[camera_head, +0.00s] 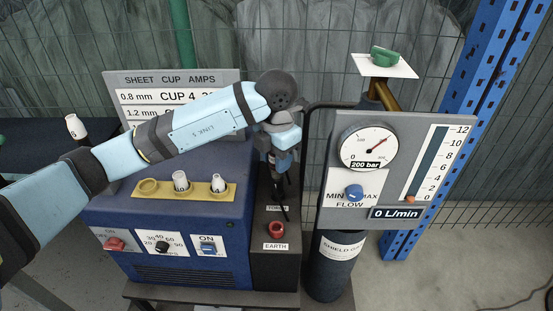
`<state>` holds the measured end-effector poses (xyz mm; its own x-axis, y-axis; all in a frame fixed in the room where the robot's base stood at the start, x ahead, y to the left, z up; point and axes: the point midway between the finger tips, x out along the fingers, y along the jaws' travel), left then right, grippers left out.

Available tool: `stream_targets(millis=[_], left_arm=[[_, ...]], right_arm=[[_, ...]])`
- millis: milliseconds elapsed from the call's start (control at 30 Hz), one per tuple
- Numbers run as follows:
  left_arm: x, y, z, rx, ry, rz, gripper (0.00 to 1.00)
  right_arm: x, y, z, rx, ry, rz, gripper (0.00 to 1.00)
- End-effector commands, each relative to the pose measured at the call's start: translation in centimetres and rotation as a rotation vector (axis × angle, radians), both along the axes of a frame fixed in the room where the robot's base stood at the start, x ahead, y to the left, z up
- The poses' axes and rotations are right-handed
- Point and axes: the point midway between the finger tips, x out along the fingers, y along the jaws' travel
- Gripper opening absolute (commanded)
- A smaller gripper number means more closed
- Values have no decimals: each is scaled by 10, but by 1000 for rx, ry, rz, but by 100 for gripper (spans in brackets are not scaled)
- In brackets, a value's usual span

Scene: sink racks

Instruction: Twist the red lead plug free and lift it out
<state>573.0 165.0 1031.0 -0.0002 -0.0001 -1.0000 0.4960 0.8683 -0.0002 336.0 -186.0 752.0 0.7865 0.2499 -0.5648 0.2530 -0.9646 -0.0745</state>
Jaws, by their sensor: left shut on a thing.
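My left gripper (281,188) points down at the dark side unit, over the spot marked TORCH. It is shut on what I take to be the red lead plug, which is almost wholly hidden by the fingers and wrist. I cannot tell whether the plug is still seated. In front of the fingers, above the EARTH label, is a red round fitting (276,230) with a dark middle. My right gripper is not in view.
A blue power unit (190,243) with knobs and a yellow cup holder (150,186) stands left. To the right are the gauge panel (331,210), a dark gas cylinder (330,275) and a blue upright (455,150). A sign (150,80) stands behind my arm.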

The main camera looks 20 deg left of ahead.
Motion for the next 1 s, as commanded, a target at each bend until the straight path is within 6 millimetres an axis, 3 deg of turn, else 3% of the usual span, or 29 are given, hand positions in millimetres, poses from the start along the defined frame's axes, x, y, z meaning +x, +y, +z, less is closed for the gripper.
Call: stream_targets(millis=[1000], left_arm=[[0, 0, 42, 0, -1, 0, 8]], right_arm=[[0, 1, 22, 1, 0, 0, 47]])
